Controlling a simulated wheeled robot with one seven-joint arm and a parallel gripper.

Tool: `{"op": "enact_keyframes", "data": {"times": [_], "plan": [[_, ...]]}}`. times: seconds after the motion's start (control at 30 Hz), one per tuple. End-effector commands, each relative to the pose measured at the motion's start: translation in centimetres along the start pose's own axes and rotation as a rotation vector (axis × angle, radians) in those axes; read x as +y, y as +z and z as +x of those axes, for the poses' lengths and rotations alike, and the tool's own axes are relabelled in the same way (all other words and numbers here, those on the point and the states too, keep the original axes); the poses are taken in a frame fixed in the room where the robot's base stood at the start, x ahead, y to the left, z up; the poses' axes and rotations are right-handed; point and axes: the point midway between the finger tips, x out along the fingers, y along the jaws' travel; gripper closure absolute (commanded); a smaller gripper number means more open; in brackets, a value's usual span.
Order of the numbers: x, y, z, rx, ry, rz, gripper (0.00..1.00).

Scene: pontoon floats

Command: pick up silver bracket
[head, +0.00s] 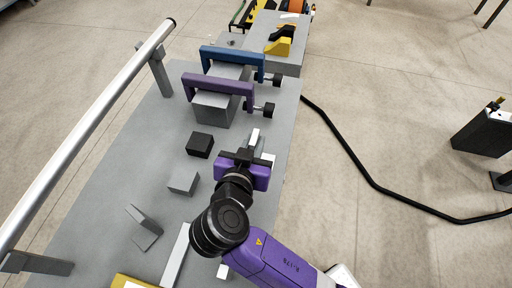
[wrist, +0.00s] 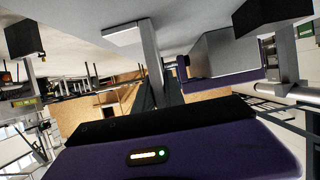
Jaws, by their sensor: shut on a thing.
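My gripper (head: 255,149) is over the right side of the grey table, with its jaws shut on a pale silver piece, the silver bracket (head: 254,137). In the wrist view the bracket (wrist: 150,60) shows as a narrow upright strip with a flat flange bent to one side at its far end. The dark fingers cover its other end. I cannot tell whether it touches the table. Another grey angled piece (head: 144,228) lies at the lower left of the table, apart from my gripper.
A purple clamp (head: 215,86) and a blue clamp (head: 230,57) span a grey block just beyond my gripper. A black cube (head: 200,144) and a grey cube (head: 183,180) stand to the left. A metal rail (head: 90,125) runs along the left edge. A black cable (head: 365,172) lies on the floor.

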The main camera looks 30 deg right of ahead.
Motion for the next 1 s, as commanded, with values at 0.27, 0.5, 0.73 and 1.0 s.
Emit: {"op": "enact_keyframes", "data": {"times": [0.27,0.5,0.73,1.0], "plan": [[-0.1,-1.0,-0.4,0.003,-0.002,0.003,1.00],[-0.2,-4.6,-1.9,0.005,-0.005,0.007,1.00],[-0.2,-10.6,-4.4,0.006,-0.006,0.009,1.00],[-0.1,-16.2,-6.7,0.003,-0.004,0.006,1.00]]}}
